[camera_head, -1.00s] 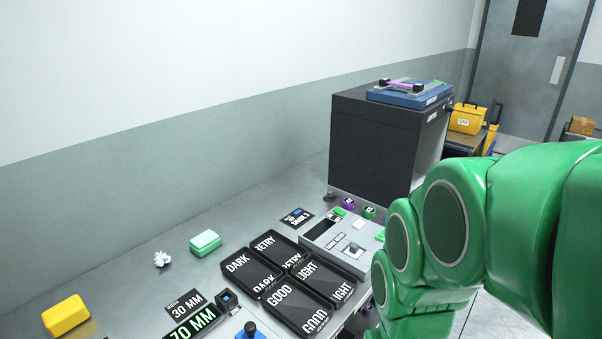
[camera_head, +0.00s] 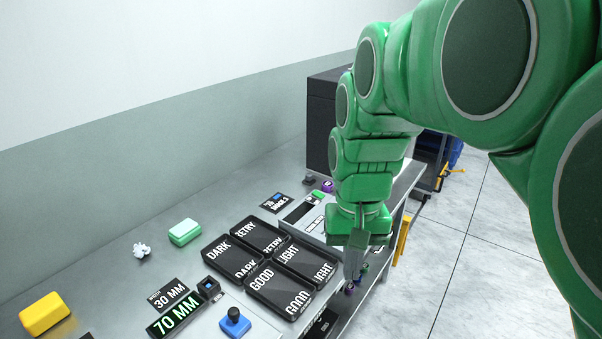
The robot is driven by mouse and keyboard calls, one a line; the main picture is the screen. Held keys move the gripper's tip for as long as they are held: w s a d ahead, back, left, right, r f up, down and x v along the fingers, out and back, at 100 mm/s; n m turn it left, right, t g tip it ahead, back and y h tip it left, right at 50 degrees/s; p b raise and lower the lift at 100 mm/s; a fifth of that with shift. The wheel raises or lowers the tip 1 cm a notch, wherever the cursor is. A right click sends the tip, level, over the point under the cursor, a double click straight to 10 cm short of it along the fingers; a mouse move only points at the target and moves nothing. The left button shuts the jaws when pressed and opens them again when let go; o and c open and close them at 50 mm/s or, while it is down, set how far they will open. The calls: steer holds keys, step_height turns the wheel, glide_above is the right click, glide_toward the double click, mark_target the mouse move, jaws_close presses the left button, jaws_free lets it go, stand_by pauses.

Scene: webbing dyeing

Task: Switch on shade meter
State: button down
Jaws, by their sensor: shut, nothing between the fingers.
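The shade meter (camera_head: 313,229) appears to be the grey flat unit with a dark slot or display on the bench, beyond the black trays. My arm covers its right part, and its switch is hidden. My gripper (camera_head: 351,275) points down at the bench's front edge, in front of the unit. Its fingers are shut and empty. I cannot tell whether they touch the unit.
Black trays (camera_head: 266,283) marked dark, retry, light and good lie left of my gripper. A green block (camera_head: 185,232) and yellow block (camera_head: 44,314) lie left. A black cabinet (camera_head: 322,120) stands behind.

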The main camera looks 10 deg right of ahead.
steer(key=w+r+m, duration=0.1)
steer(key=w+r, duration=0.1)
steer(key=w, duration=0.6)
steer(key=w+r+m, duration=0.1)
steer(key=w+r, duration=0.1)
steer(key=w, duration=0.7)
steer(key=m+t, duration=0.3)
steer(key=m, duration=0.2)
glide_above(316, 192)
steer(key=s+d, duration=0.2)
step_height(316, 192, down, 11)
steer(key=shift+y, duration=0.4)
steer(key=shift+a, duration=0.1)
steer(key=shift+f, duration=0.1)
steer(key=shift+w+a+f, duration=0.25)
steer(key=shift+f, duration=2)
steer(key=shift+w+a+f, duration=0.25)
steer(key=shift+w+f, duration=0.05)
steer(key=shift+f, duration=1.95)
steer(key=shift+w+a+f, duration=0.25)
steer(key=shift+f, duration=2)
